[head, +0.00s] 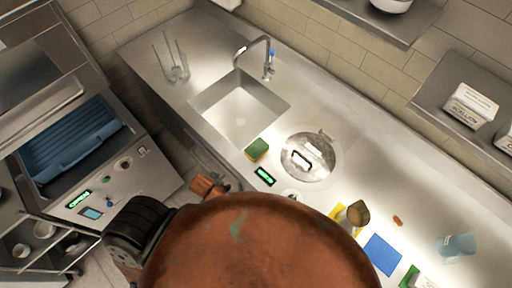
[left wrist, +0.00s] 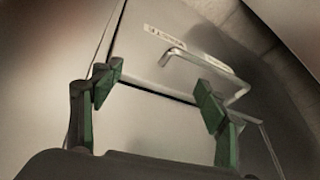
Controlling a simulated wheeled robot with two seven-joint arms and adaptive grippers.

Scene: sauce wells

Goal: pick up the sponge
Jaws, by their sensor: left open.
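The sponge (head: 257,149) is a small green block with a yellowish side. In the head view it lies on the steel counter between the sink and the round metal lid. My left gripper (left wrist: 157,84) shows in the left wrist view with its two dark green fingers spread and nothing between them. It faces a grey metal panel with a bar handle (left wrist: 190,62); I cannot tell whether it touches it. The sponge is not in the left wrist view. In the head view my large orange arm link covers the lower middle, and no gripper fingers can be made out.
The sink (head: 240,104) with its tap (head: 266,58) lies behind the sponge. The metal lid (head: 308,157) is to its right, and a small dark device with a green display (head: 265,176) is in front. A blue mat (head: 383,254) lies further right. A machine with a blue tray (head: 72,142) stands left.

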